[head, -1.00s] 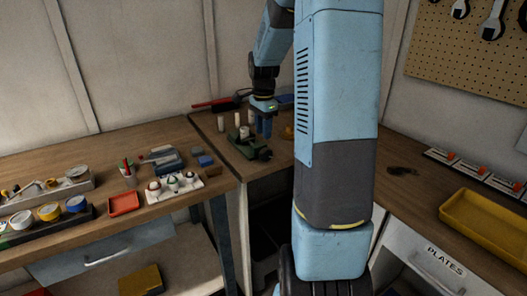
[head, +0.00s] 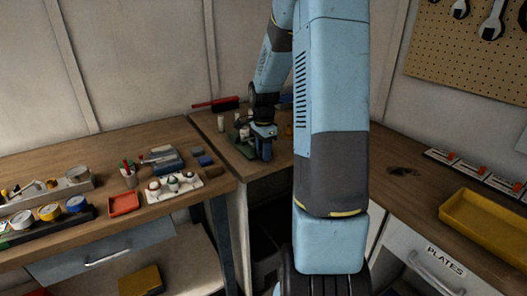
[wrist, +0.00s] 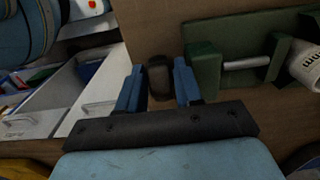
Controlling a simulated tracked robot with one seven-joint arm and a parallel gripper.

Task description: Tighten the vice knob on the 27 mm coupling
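The green vice (head: 240,148) stands on the corner bench in the head view. In the wrist view its green jaws (wrist: 203,70) and a pale metal rod (wrist: 246,63) show at the upper right. A white cylinder, probably the coupling (wrist: 307,66), is cut off at the right edge there. The dark vice knob (wrist: 159,76) lies left of the jaws. My gripper (wrist: 160,80) has its two blue fingers apart, one on each side of the knob. Any contact is hard to tell. In the head view my gripper (head: 265,153) is at the vice's right end, covering the knob.
A pale cylinder (head: 221,123) stands beside the vice, and a red-handled brush (head: 216,104) lies behind it. The left bench holds a red tray (head: 124,203) and a white holder (head: 174,187). A yellow tray (head: 485,225) is on the right bench.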

